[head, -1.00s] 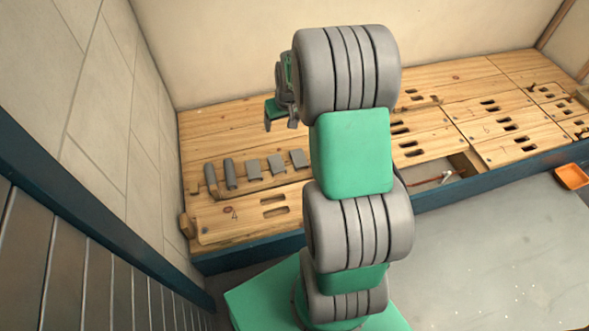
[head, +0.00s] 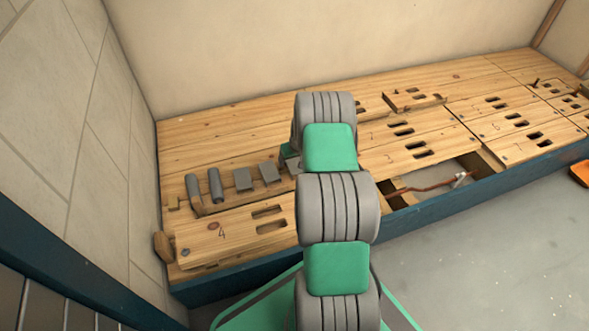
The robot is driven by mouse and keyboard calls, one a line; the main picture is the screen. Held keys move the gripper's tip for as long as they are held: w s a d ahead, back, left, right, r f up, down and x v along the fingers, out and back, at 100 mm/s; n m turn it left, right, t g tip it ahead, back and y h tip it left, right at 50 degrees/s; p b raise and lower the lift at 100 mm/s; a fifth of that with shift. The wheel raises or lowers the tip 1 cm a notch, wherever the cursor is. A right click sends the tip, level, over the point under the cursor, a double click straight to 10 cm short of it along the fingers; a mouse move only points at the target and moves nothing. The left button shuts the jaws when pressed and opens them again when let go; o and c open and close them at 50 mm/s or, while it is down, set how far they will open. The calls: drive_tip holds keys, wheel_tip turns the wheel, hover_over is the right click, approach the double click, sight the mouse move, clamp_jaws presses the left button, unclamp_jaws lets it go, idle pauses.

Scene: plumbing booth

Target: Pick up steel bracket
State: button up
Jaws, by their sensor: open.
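Several small grey pieces lie in a row on the wooden bench. Among them are two flat square plates, the left one (head: 243,180) and the right one (head: 269,173), which look like steel brackets. My gripper (head: 291,161) shows only in part at the left edge of my arm, low over the right end of the row. It is open. My arm hides most of it, and I cannot tell whether it touches a piece. A third plate at that end is hidden or merges with the gripper.
To the right, an open bay holds a copper pipe (head: 425,190). A wall closes the left side.

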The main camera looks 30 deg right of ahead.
drive_tip(key=shift+a+r, duration=0.1)
drive_tip(key=shift+c, duration=0.2)
drive_tip(key=c, duration=1.5)
